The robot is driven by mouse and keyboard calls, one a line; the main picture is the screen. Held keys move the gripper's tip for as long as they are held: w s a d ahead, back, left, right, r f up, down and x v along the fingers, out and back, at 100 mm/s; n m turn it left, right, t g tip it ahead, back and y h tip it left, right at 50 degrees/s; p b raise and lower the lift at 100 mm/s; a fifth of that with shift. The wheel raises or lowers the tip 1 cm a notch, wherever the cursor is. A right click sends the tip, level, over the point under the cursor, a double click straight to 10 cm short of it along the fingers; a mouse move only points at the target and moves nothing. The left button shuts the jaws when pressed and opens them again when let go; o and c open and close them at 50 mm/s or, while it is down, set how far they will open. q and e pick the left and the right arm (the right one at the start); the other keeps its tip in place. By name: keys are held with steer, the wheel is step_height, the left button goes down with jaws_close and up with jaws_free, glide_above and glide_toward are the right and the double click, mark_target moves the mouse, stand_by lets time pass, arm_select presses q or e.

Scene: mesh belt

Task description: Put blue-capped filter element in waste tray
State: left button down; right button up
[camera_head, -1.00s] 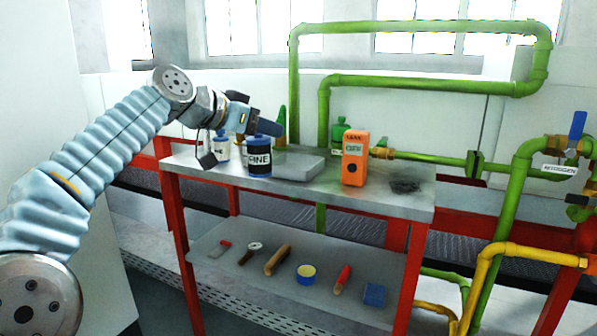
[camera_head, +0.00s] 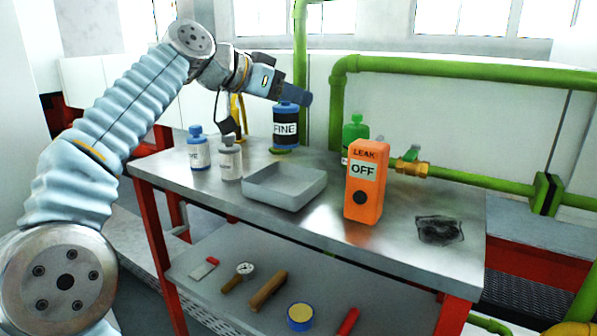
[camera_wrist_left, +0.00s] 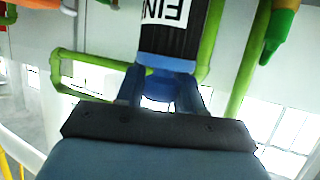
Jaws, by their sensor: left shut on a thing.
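The blue-capped filter element (camera_head: 286,128) is a dark cylinder with a white label reading FINE. My left gripper (camera_head: 290,99) is shut on its blue cap and holds it upright above the table, over the back of the tray area. In the left wrist view the filter element (camera_wrist_left: 168,40) sits between the fingers (camera_wrist_left: 160,95), label upside down. The grey waste tray (camera_head: 256,194) lies on the tabletop below and slightly in front of the filter, and looks empty. My right gripper is not in view.
A blue-capped bottle (camera_head: 197,150) and a grey-capped bottle (camera_head: 230,158) stand left of the tray. A dark mesh piece (camera_head: 440,229) lies at right. Tools lie on the lower shelf (camera_head: 215,300).

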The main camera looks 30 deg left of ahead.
mark_target(292, 141)
arm_select(q)
step_height(292, 141, down, 9)
steer(key=b, duration=0.3)
steer(key=shift+f, duration=0.1)
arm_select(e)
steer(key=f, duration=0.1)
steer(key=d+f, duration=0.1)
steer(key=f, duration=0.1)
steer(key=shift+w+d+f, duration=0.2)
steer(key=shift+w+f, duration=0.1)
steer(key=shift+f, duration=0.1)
arm_select(q)
steer(key=shift+f+b, duration=0.15)
steer(key=shift+b, duration=0.15)
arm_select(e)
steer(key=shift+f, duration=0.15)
arm_select(q)
steer(key=c, duration=0.7)
jaws_free()
steer(key=shift+r, duration=0.25)
steer(key=v, duration=1.2)
steer(key=shift+a+f, duration=0.1)
steer(key=shift+f, duration=0.05)
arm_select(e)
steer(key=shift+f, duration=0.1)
